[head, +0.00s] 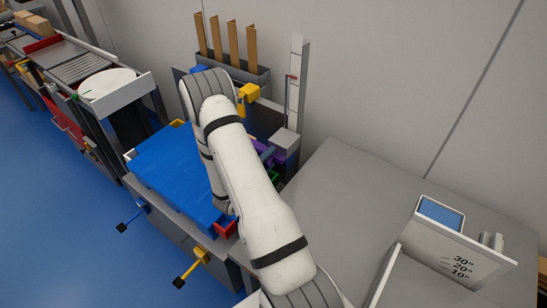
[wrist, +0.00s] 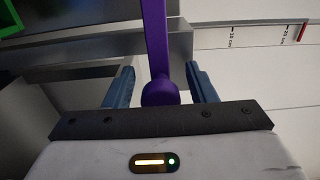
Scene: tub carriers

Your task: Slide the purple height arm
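The purple height arm (wrist: 155,35) shows in the wrist view as a bar running down from the top edge to a round purple knob (wrist: 160,92). My gripper (wrist: 161,80) has one blue finger on each side of the knob, with a visible gap on both sides, so it is open around the knob and not clamped on it. In the head view only small purple parts (head: 262,147) show beside my arm, below a grey block. My gripper is hidden behind my arm there.
A ruler (head: 293,95) with a red marker stands upright against the wall; it also shows in the wrist view (wrist: 245,36). A blue panel (head: 170,165), a yellow handle (head: 195,265) and a brown-slatted rack (head: 235,72) are close by.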

